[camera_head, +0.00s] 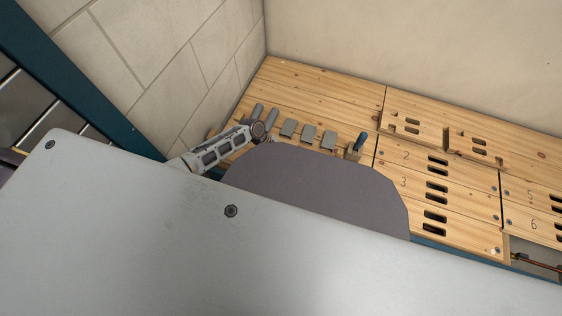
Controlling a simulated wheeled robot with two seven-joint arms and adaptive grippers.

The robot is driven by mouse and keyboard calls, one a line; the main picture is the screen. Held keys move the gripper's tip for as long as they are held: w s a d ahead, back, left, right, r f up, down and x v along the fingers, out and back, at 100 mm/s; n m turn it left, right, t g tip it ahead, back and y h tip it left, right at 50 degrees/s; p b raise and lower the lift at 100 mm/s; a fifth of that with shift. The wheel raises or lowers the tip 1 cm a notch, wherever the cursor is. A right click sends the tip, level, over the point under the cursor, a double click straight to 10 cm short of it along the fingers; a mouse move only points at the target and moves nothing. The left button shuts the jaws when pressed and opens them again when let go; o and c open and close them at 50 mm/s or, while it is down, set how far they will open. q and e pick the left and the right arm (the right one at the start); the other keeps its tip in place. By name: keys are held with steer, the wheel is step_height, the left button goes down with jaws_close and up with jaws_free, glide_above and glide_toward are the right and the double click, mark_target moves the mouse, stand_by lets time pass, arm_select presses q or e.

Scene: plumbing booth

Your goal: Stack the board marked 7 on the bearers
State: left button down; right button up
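No board marked 7 can be made out in the head view. Boards with readable marks are board 2 (420,156), board 3 (415,186), board 5 (520,192) and board 6 (522,223), lying flat with dark slots. Two notched, slotted wooden pieces, one at the left (400,130) and one at the right (490,155), sit behind them; I cannot tell whether these are the bearers. My own grey body hides most of the lower picture.
Small grey blocks (308,133) and a blue-handled item (360,141) lie behind. An opening (540,268) with a copper pipe is at lower right. Walls close the back and left.

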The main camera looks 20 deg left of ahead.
arm_select(q)
steer(key=shift+f, duration=0.1)
stand_by(0.3)
steer(key=c, duration=1.3)
jaws_free()
steer(key=shift+o, duration=0.3)
steer(key=shift+s+f, duration=0.1)
step_height(320, 180, up, 10)
step_height(320, 180, up, 9)
steer(key=p, duration=0.8)
steer(key=shift+p, duration=0.4)
